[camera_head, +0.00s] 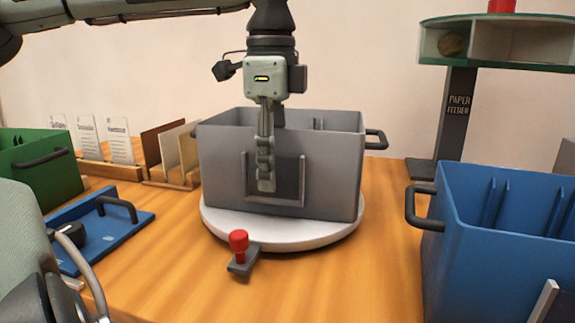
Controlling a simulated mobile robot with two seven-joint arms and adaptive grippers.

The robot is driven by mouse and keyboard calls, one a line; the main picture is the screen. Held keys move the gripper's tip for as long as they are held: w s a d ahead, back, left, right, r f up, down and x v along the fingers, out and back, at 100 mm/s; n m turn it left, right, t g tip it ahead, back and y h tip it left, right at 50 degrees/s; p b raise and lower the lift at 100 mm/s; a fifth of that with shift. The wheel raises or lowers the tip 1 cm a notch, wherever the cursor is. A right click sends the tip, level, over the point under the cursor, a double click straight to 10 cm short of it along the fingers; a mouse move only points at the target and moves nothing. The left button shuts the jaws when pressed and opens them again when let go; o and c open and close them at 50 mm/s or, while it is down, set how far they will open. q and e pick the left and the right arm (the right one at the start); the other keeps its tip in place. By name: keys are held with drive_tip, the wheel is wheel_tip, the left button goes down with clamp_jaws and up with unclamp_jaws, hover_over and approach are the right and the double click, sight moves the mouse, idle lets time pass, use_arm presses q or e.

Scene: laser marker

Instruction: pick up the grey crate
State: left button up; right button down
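The grey crate (335,160) stands upright on a round white turntable (335,236) in the middle of the table. It has a dark handle on its right end and a raised frame on its near wall. My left gripper (266,183) points straight down at that near wall, seen edge-on. One finger hangs in front of the wall and overlaps the frame. The other finger is mostly hidden, so I cannot tell whether the wall is between them or whether they touch it. My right gripper is not in view.
A red-knobbed stamp (238,245) stands before the turntable. A blue crate (470,240) is at right, a green crate (40,180) and blue tray (125,212) at left. Card holders (165,178) stand close behind the left side. A paper feeder (457,110) stands behind right.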

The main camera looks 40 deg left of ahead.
use_arm(q)
wheel_tip(320, 180, down, 2)
drive_tip(key=shift+f, duration=0.1)
clamp_jaws()
drive_tip(key=shift+w, duration=0.1)
idle(0.4)
